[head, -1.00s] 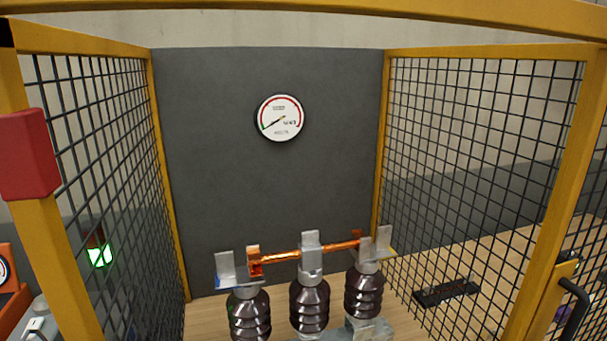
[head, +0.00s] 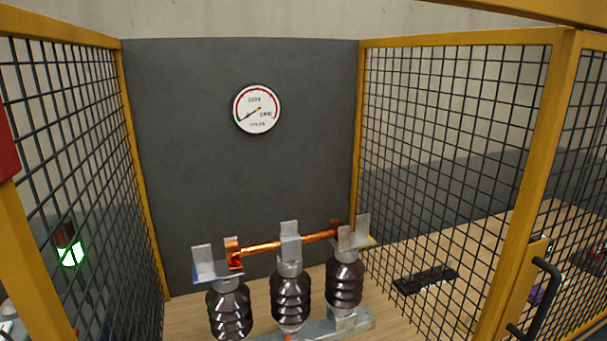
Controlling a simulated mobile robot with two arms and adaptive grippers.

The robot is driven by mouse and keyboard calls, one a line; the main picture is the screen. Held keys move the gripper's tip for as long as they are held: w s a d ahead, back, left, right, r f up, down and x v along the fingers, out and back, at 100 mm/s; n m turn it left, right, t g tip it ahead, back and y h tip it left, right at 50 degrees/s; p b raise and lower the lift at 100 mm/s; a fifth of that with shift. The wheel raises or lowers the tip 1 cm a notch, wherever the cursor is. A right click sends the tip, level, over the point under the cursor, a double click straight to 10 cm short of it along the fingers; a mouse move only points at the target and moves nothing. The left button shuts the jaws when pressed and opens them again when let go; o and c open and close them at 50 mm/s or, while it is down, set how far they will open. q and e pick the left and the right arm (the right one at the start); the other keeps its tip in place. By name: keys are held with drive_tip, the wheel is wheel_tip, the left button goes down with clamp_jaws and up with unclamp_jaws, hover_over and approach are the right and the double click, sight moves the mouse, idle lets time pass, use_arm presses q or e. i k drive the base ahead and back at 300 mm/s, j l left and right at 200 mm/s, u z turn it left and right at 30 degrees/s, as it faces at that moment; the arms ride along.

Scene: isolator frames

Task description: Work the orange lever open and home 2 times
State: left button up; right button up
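A copper-orange bar (head: 262,247) lies roughly level across the metal head of the middle insulator (head: 291,298). Its left end block (head: 233,253) is beside the upright metal contact (head: 202,260) on the left insulator (head: 230,308). Its right end is near the contact (head: 362,231) on the right insulator (head: 345,285); I cannot tell whether either end touches. A small orange-red piece (head: 289,337) shows at the bottom edge, below the middle insulator, mostly cut off; I cannot tell whether it is the lever. Neither gripper is in view.
Yellow-framed mesh panels flank the bay, left (head: 75,180) and right (head: 440,150). A dial gauge (head: 257,109) hangs on the grey back panel (head: 200,170). A green lamp (head: 70,254) glows at left. A black handle (head: 540,300) is at right. A black strip (head: 426,278) lies beyond the right mesh.

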sight(290, 290)
drive_tip(key=l+z, duration=0.15)
drive_tip(key=l, duration=0.3)
drive_tip(key=l+z, duration=0.15)
drive_tip(key=l, duration=0.35)
drive_tip(key=l+z, duration=0.2)
drive_tip(key=l, duration=0.25)
drive_tip(key=i+l+z, duration=0.15)
drive_tip(key=l, duration=0.3)
drive_tip(key=l+z, duration=0.15)
drive_tip(key=l, duration=0.3)
drive_tip(key=i+l+z, duration=0.15)
drive_tip(key=l, duration=0.25)
